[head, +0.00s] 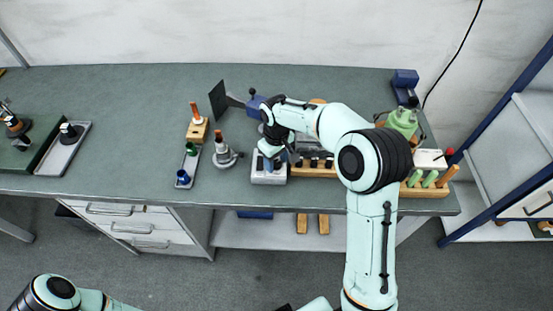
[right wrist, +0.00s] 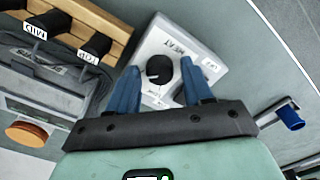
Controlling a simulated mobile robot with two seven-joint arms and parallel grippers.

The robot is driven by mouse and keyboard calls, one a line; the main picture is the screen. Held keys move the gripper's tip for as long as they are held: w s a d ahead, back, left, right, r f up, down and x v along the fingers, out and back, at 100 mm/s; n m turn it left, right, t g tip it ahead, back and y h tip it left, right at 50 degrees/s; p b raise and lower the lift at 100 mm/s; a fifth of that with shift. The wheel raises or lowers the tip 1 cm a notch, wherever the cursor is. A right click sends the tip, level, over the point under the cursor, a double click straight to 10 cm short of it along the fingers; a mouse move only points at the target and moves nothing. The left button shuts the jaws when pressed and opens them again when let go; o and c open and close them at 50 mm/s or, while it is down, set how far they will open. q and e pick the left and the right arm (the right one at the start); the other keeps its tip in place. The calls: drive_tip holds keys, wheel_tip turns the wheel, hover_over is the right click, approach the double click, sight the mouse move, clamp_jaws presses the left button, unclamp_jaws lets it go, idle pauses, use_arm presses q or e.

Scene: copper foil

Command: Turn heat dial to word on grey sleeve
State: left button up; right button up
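The heat dial is a black round knob (right wrist: 158,68) on a white box (right wrist: 205,45) marked HEAT, with small word labels around the knob that are too small to read surely. In the head view the box (head: 268,178) stands near the bench's front edge. My right gripper (right wrist: 160,72) is open, its blue fingers on either side of the knob in the wrist view; I cannot tell whether they touch it. In the head view the right gripper (head: 271,152) is over the box. Black handles with white labels (right wrist: 97,46) sit in a wooden rack. I cannot identify a grey sleeve. My left gripper is out of view.
The wooden rack (head: 318,171) stands right beside the box. A green bottle (head: 403,121) and green-handled tools (head: 430,179) are farther right. The bench (head: 130,110) is clear at centre left.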

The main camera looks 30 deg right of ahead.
sight(276, 162)
idle(0.3)
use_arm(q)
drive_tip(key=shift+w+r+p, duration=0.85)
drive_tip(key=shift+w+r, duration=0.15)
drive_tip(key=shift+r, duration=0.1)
use_arm(e)
wheel_tip(276, 162, up, 13)
drive_tip(key=shift+r, duration=0.2)
